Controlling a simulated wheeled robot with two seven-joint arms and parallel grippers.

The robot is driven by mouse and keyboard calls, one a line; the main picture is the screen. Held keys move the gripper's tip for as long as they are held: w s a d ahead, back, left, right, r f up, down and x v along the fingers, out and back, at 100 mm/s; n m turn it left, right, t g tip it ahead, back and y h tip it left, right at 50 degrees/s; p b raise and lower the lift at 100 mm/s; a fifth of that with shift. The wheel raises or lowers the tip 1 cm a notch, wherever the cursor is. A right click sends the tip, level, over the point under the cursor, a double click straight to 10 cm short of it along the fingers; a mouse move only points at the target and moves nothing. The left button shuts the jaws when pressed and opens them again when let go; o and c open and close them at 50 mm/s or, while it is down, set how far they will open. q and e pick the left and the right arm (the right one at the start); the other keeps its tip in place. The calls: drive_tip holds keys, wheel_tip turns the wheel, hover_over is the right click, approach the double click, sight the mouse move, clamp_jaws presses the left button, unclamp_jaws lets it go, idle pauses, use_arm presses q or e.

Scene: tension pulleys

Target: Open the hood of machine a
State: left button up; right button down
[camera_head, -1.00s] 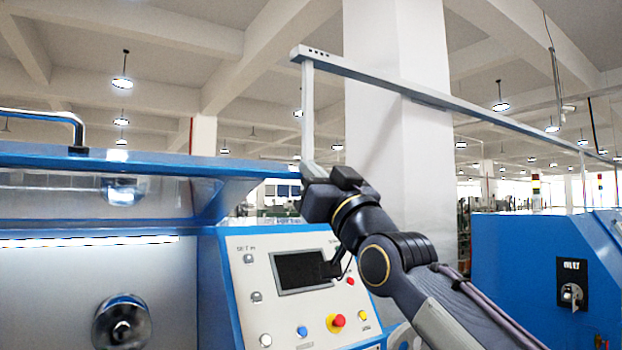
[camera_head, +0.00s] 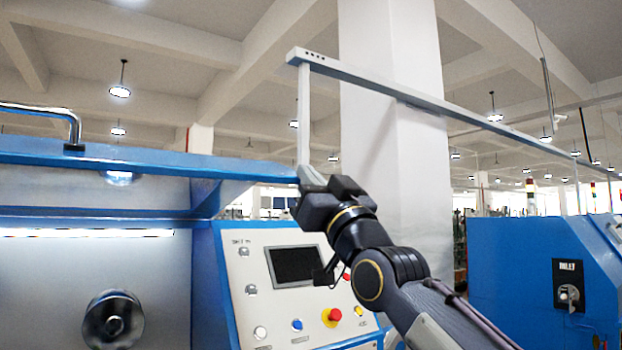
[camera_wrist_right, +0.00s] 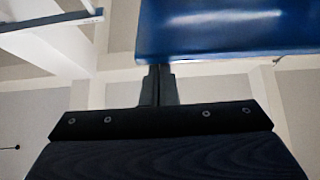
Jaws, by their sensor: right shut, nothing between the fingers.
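The blue hood (camera_head: 130,160) of the machine at the left stands raised, its front edge level with my right gripper. A chrome handle (camera_head: 45,110) is on top of it. My right gripper (camera_head: 308,176) is at the hood's right end, with its fingers pointing up and left. In the right wrist view the closed fingers (camera_wrist_right: 158,82) reach the lower edge of the blue hood (camera_wrist_right: 225,28); whether they touch it I cannot tell. Nothing is between them. My left gripper is not in view.
Below the hood are a lit interior and a round metal chuck (camera_head: 113,320). A white pillar (camera_head: 395,130) stands behind. Another blue machine (camera_head: 520,270) is at the right.

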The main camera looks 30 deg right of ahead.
wheel_tip(320, 180, up, 4)
drive_tip(key=s+p, duration=0.2)
drive_tip(key=p, duration=0.1)
drive_tip(key=b+v, duration=0.5)
drive_tip(key=v, duration=0.5)
drive_tip(key=shift+w+f, duration=0.2)
drive_tip(key=shift+w, duration=0.05)
